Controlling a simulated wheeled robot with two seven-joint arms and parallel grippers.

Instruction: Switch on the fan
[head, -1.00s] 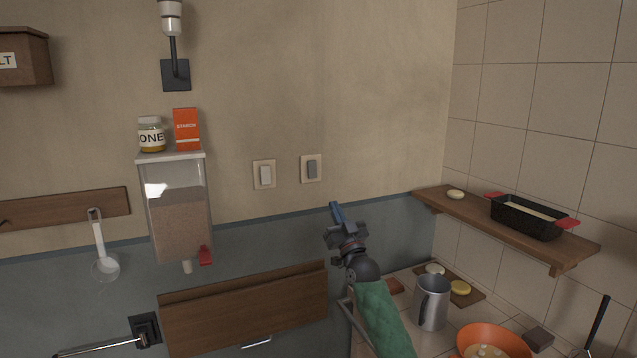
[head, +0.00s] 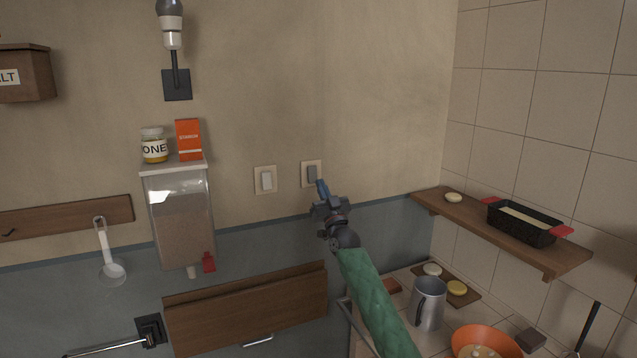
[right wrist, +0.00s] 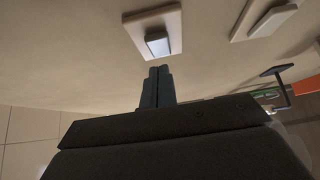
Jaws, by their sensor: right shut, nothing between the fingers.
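Two wall switches sit side by side on the beige wall. The left one has a white rocker (head: 266,180); the right one has a grey rocker (head: 312,174). My right gripper (head: 322,188) is shut and empty, its blue fingertips just below the grey switch in the head view. In the right wrist view, the shut fingers (right wrist: 158,72) point at a switch with a grey rocker (right wrist: 157,45), with a small gap in the picture. The other switch (right wrist: 272,20) is at the upper right there. I cannot tell whether the fingertips touch the grey switch. No fan is recognizable in view. My left gripper is not in view.
A clear dispenser (head: 181,220) with a honey jar (head: 154,146) and an orange box (head: 189,140) on top hangs left of the switches. A wooden shelf (head: 480,222) with a black pan (head: 521,224) is at right. A metal mug (head: 428,303) stands below on the counter.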

